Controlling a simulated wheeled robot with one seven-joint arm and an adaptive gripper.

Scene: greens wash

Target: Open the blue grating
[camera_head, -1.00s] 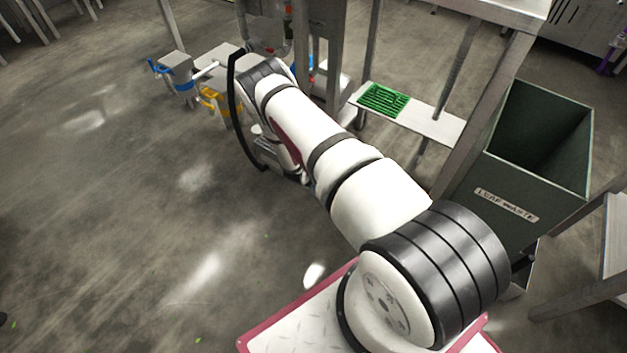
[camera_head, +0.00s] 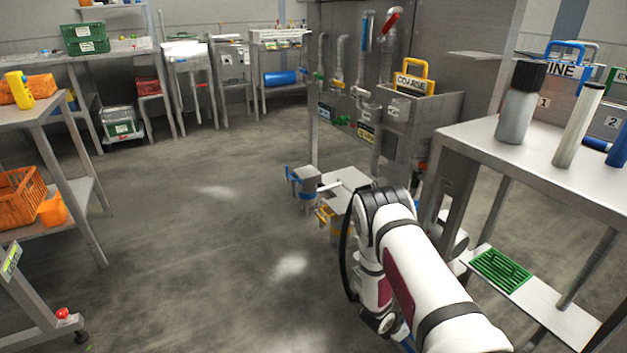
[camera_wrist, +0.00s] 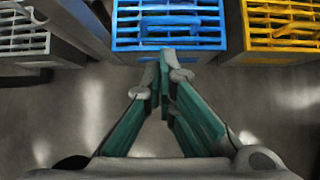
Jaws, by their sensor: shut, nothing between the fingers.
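The blue grating (camera_wrist: 168,12) is at the top middle of the wrist view, a barred blue panel with a raised blue bar or handle across its lower part. My gripper (camera_wrist: 167,58) is shut and empty. Its fingertips overlap the grating's near edge in the picture; I cannot tell whether they touch it. In the head view my arm hides the gripper, and I cannot pick out the blue grating there with certainty.
A yellow grating (camera_wrist: 285,18) is right of the blue one, a grey grating (camera_wrist: 22,40) left. In the head view, a grey worktable (camera_head: 570,165) with bottles stands right, above a shelf with a green grate (camera_head: 500,268). Open floor (camera_head: 200,240) lies left.

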